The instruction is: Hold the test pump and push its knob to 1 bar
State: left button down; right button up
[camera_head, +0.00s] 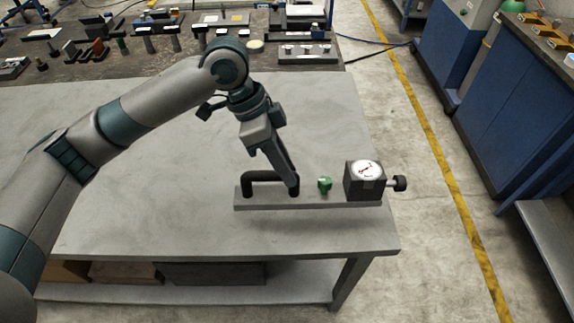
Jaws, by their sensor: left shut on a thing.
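The test pump has a long grey base (330,201) near the right front of the grey table. A black handle (258,176) stands on the base's left end. A green part (324,184) sits at the middle. A dark box with a round white dial gauge (366,170) stands at the right end, and a black knob (400,183) sticks out from its right side. The dial's reading is too small to tell. My left gripper (293,187) reaches down from above and is shut on the handle near its right end. My right gripper is not in view.
The grey table (150,190) is otherwise bare, with a right edge (385,215) just past the pump. A dark bench (120,60) with several tools and fixtures stands behind. Blue cabinets (510,110) stand at the right, across open floor with a yellow line.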

aim_at(261, 172)
pick_arm(q)
jog(key=shift+w+a+f+b, duration=0.1)
jog(key=shift+w+a+f, duration=0.3)
jog(key=shift+a+f, duration=0.45)
jog(key=shift+w+a+f+b, duration=0.1)
jog(key=shift+w+a+f, duration=0.35)
jog(key=shift+a+f, duration=0.35)
jog(key=shift+w+a+f+b, duration=0.1)
jog(key=shift+w+a+f, duration=0.4)
jog(key=shift+a, duration=0.5)
jog(key=w+a+f, duration=0.2)
jog(key=a+f, duration=0.3)
jog(key=shift+w+a+b, duration=0.2)
jog(key=shift+w+b, duration=0.05)
jog(key=shift+b, duration=0.2)
jog(key=shift+f, duration=0.4)
dwell(0.8)
dwell(0.9)
